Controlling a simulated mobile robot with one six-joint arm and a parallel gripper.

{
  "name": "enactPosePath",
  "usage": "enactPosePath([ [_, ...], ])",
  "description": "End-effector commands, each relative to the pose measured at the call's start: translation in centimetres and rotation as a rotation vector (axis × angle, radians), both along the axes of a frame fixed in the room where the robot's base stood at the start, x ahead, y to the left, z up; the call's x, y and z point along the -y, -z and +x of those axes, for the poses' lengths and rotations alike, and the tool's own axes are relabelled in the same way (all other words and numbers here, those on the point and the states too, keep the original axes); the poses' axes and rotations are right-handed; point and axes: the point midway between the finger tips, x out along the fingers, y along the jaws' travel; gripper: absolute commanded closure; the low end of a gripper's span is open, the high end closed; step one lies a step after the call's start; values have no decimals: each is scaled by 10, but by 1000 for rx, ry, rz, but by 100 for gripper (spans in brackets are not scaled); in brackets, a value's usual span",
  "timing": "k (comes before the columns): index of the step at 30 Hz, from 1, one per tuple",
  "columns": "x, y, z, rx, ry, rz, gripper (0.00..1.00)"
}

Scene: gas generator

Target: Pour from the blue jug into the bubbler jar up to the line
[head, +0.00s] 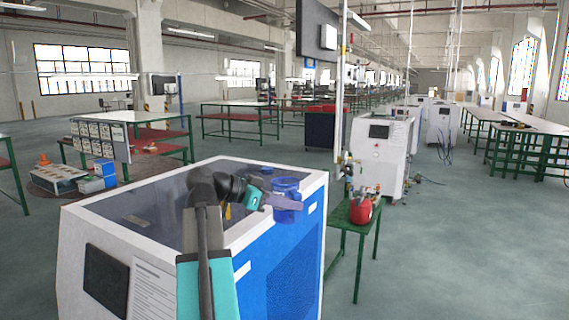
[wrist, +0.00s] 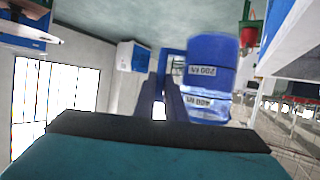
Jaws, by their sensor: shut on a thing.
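The blue jug (head: 287,186) is translucent and looks upright in the head view, above the right rim of the white and blue cabinet. My gripper (head: 283,203) is at its side. In the wrist view the jug (wrist: 208,65) appears upside down, with volume labels on its wall. My gripper's fingers (wrist: 165,92) are shut on the jug at its handle (wrist: 172,66). The liquid level inside the jug cannot be told. I cannot make out the bubbler jar or its line in either view.
The white and blue cabinet (head: 300,268) has a dark recessed top, with my arm over it. A green table (head: 347,222) with a red canister (head: 361,211) stands to its right. A white machine (head: 382,150) is behind that. Floor at the right is open.

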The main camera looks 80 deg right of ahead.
Motion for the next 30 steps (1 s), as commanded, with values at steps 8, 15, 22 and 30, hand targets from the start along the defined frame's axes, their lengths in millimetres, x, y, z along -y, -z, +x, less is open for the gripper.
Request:
enactPosePath([
  [8, 88, -12, 27, -48, -220, 44, 100],
  [15, 155, -24, 49, -96, -397, 75, 100],
  [22, 210, -37, 66, -142, -541, 96, 100],
  [30, 243, -47, 76, -175, -635, 108, 100],
])
